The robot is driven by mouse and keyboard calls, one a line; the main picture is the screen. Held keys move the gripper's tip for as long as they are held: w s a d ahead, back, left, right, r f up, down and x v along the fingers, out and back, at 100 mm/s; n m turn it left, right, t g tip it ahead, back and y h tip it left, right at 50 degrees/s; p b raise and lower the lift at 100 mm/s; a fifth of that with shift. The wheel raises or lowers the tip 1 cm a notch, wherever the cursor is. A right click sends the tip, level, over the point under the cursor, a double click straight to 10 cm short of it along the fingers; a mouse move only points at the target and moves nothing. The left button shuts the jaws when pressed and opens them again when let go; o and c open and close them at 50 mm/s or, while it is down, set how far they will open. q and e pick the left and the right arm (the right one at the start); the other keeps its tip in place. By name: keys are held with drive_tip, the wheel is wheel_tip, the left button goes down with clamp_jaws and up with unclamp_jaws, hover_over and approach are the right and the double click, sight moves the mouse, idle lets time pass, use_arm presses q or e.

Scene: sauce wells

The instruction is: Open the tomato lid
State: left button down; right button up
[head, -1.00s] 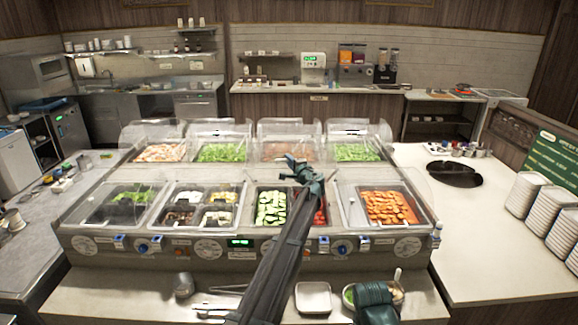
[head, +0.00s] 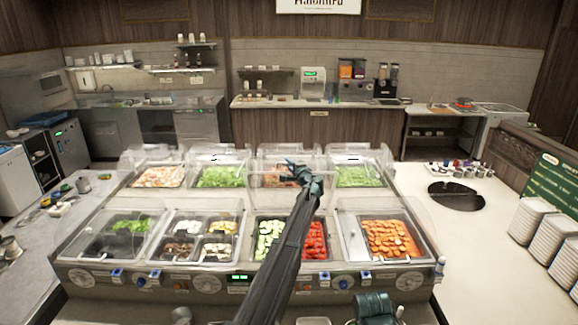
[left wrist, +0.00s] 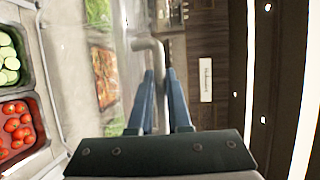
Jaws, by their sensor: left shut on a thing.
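The red tomatoes (head: 314,240) lie in the front row, right of the cucumber slices (head: 268,240). Both also show at the left wrist view's left edge, the tomatoes (left wrist: 17,125) below the cucumber (left wrist: 9,60). My left gripper (head: 303,178) is above the rear edge of this front well. It is shut on a grey bar handle (left wrist: 150,50), which shows between the blue fingers in the left wrist view. The clear lid is hard to make out. My right gripper (head: 374,308) is low at the front; its fingertips cannot be made out.
Clear covers stand over the neighbouring wells, with carrots (head: 390,238) to the right and mushrooms to the left. A rear row of wells lies beyond my left gripper. The white counter (head: 430,235) at right has free room beside stacked plates (head: 530,218).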

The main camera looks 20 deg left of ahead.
idle(0.3)
use_arm(q)
drive_tip(key=c, duration=1.2)
unclamp_jaws()
drive_tip(key=shift+o, duration=0.2)
drive_tip(key=v, duration=1.4)
drive_tip(key=shift+p, duration=0.45)
drive_tip(key=shift+w, duration=0.1)
